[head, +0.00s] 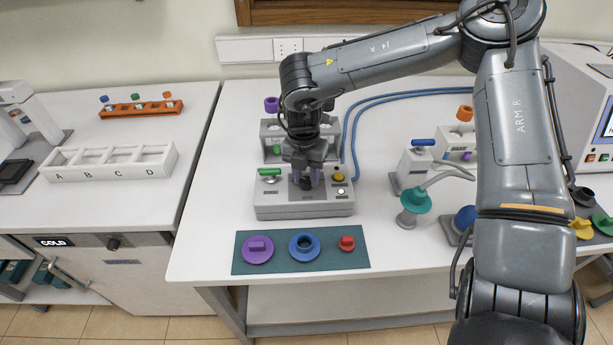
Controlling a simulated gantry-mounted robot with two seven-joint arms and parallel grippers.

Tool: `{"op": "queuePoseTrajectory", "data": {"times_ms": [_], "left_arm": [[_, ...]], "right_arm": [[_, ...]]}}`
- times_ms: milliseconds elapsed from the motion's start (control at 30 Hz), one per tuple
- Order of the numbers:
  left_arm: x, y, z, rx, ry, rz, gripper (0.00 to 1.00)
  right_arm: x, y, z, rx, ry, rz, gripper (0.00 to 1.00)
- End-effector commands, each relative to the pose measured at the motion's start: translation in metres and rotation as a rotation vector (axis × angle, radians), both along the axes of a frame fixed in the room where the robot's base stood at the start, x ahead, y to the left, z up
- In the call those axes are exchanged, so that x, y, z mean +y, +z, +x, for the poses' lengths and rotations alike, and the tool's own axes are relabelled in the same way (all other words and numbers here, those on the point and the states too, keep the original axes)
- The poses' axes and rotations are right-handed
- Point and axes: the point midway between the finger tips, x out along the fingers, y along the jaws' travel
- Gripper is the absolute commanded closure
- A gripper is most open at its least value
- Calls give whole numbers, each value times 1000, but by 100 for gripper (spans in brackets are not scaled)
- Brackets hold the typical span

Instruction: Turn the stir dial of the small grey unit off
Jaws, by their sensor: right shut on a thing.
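The small grey unit (305,206) stands on the middle of the white table. On its top are a green-handled switch or valve (270,173), a yellow knob (338,177) and a small white button (341,191). My right gripper (307,185) points straight down over the top of the unit, between the green handle and the yellow knob. It is shut on a dark dial (307,183), mostly hidden between the fingers, so its marked position cannot be read. My left gripper is not in view.
A teal mat (300,262) with purple, blue and red caps lies in front of the unit. A grey rack (271,131) and blue hoses (400,93) are behind it. A teal-topped item (415,200) stands to the right. A white A–D tray (110,161) sits on the left bench.

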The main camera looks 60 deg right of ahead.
Motion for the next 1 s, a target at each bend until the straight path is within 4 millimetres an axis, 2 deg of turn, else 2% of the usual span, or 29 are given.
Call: {"op": "queuePoseTrajectory", "data": {"times_ms": [233,667,700,867,1000], "left_arm": [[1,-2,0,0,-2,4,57],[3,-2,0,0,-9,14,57],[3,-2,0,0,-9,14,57],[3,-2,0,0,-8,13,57],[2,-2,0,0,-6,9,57]], "right_arm": [[1,1,0,0,70,2,96],[1,1,0,0,82,2,96],[1,1,0,0,82,2,64],[1,1,0,0,81,2,40],[1,0,0,0,80,1,40]]}}
